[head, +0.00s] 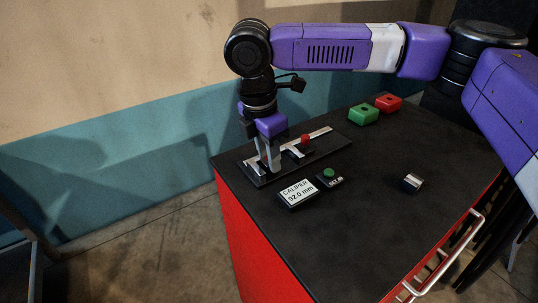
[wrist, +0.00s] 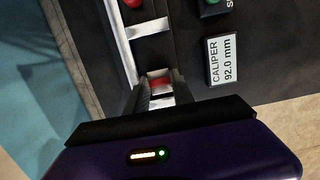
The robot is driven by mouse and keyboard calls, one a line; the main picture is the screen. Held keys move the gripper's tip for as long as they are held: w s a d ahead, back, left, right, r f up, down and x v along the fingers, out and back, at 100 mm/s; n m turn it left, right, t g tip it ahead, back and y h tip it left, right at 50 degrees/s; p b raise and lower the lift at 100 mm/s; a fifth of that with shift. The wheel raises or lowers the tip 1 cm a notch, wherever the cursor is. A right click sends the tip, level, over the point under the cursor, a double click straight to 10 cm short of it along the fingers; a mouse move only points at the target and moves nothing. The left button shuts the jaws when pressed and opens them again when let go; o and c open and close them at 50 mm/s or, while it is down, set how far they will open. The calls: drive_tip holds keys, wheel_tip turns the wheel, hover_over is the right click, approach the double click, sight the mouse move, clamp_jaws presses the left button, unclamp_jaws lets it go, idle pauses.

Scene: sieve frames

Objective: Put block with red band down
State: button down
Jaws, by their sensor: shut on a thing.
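My gripper (head: 268,167) points down over the left end of the caliper (head: 319,133) on the dark table. In the wrist view its two dark fingers are shut on the block with red band (wrist: 160,84), which shows red with a pale end between them. In the head view the fingers mostly hide this block. The block is beside the caliper's jaws; I cannot tell whether it touches them or what bears it. The caliper's display (head: 297,192) reads 92.0 mm, and it also shows in the wrist view (wrist: 222,60).
A small box with a green button (head: 329,177) stands right of the display. A silver and dark block (head: 412,183) lies alone further right. A green box (head: 363,115) and a red box (head: 388,103) stand at the back. The table's front middle is clear.

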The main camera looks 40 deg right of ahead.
drive_tip(key=c, duration=1.1)
unclamp_jaws()
wheel_tip(320, 180, up, 12)
drive_tip(key=a+b, duration=0.1)
drive_tip(key=shift+w+a, duration=0.2)
drive_tip(key=shift+a, duration=0.2)
